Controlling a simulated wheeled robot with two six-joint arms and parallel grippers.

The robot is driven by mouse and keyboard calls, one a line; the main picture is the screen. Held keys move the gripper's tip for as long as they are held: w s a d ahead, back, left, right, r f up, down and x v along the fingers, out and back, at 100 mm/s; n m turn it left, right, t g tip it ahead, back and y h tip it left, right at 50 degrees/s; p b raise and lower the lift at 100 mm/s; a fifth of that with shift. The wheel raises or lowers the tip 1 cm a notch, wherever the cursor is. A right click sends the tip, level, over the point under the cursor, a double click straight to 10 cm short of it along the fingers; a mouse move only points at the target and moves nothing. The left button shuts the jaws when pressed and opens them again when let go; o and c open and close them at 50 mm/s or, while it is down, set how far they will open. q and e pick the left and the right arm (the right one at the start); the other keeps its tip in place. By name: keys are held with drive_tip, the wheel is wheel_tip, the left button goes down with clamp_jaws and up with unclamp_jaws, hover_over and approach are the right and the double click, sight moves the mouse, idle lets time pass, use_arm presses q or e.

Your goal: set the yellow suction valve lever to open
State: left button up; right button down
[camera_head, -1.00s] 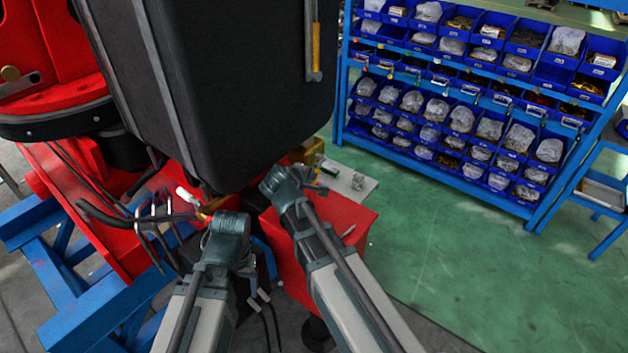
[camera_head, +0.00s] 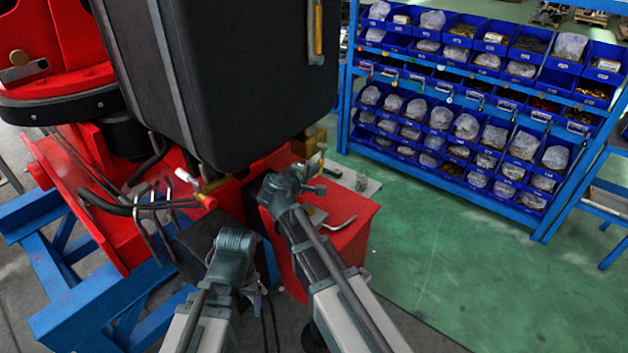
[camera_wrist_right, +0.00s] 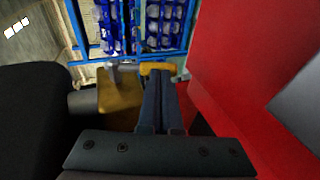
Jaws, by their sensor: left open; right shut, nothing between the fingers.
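The yellow lever (camera_wrist_right: 157,67) shows in the right wrist view as a short yellow bar at the tips of my right gripper (camera_wrist_right: 158,75). A brass-coloured valve body (camera_wrist_right: 120,100) is just left of the fingers. In the head view the brass block (camera_head: 308,142) hangs by the black tank's lower right corner, with a thin yellowish piece (camera_head: 322,162) below it. My right gripper (camera_head: 317,188) is shut and empty close below; whether it touches the lever I cannot tell. My left gripper (camera_head: 254,292) is open, mostly hidden by its wrist, low and away from the valve.
The large black tank (camera_head: 240,80) overhangs both arms. Hoses and bent bars (camera_head: 150,210) are at left. Blue bin shelves (camera_head: 460,110) stand behind open green floor.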

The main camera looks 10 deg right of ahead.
drive_tip(key=shift+w+d+f+b, duration=0.2)
drive_tip(key=shift+d+f+b, duration=0.15)
drive_tip(key=shift+f, duration=0.1)
use_arm(q)
drive_tip(key=shift+s+f, duration=0.1)
drive_tip(key=shift+f, duration=0.7)
use_arm(e)
drive_tip(key=shift+w+d+f, duration=0.25)
drive_tip(key=shift+w+f, duration=0.05)
use_arm(q)
drive_tip(key=shift+b, duration=0.3)
use_arm(e)
drive_tip(key=shift+d, duration=0.1)
use_arm(q)
drive_tip(key=shift+a, duration=0.1)
use_arm(e)
drive_tip(key=shift+s, duration=0.1)
